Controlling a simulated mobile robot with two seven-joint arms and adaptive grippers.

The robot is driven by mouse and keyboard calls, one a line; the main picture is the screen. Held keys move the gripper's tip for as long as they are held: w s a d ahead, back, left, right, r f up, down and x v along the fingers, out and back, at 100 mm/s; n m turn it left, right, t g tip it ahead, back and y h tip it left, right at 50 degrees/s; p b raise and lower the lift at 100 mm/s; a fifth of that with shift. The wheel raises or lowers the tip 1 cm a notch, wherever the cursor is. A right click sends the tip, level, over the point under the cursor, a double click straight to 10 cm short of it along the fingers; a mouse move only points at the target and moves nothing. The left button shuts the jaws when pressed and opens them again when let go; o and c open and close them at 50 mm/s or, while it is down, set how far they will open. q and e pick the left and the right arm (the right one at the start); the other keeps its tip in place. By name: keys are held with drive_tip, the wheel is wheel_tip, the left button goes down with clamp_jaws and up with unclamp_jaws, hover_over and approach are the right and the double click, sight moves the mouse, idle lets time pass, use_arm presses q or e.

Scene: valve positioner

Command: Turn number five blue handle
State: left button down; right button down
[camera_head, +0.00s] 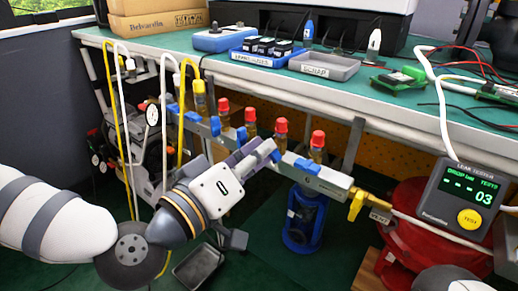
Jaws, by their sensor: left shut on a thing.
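A grey valve manifold (329,181) runs below the bench front, sloping down to the right. Several small blue handles sit along it; one (215,125) is left of my gripper and another (306,166) is right of it. Red-capped brass fittings rise behind them, one (281,127) close to the gripper. My left gripper (262,152) reaches in from the left and is shut on a blue handle (265,147) near the manifold's middle. The fingers partly hide this handle and the manifold there. I cannot read the handle numbers. My right gripper is out of view.
The green bench (340,86) overhangs behind the manifold. A leak tester (460,197) reading 03 stands at the right, beside a yellow valve (357,204) and hose. Yellow and white hoses hang at the left. A blue cylinder (304,218) stands below the manifold.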

use_arm(q)
drive_tip(key=shift+w+a+f+n+p, duration=0.1)
drive_tip(key=shift+n+p, duration=0.05)
drive_tip(key=shift+n, duration=1.35)
drive_tip(key=shift+w+f+n+p, duration=0.1)
drive_tip(key=shift+n+p, duration=0.1)
drive_tip(key=shift+n, duration=1.3)
drive_tip(key=shift+a+f+n+p, duration=0.1)
drive_tip(key=shift+n+p, duration=0.05)
drive_tip(key=shift+n, duration=1.35)
drive_tip(key=c, duration=1.7)
unclamp_jaws()
drive_tip(key=shift+d, duration=0.1)
drive_tip(key=shift+s+f, duration=0.1)
drive_tip(key=v, duration=0.7)
drive_tip(key=shift+s, duration=0.1)
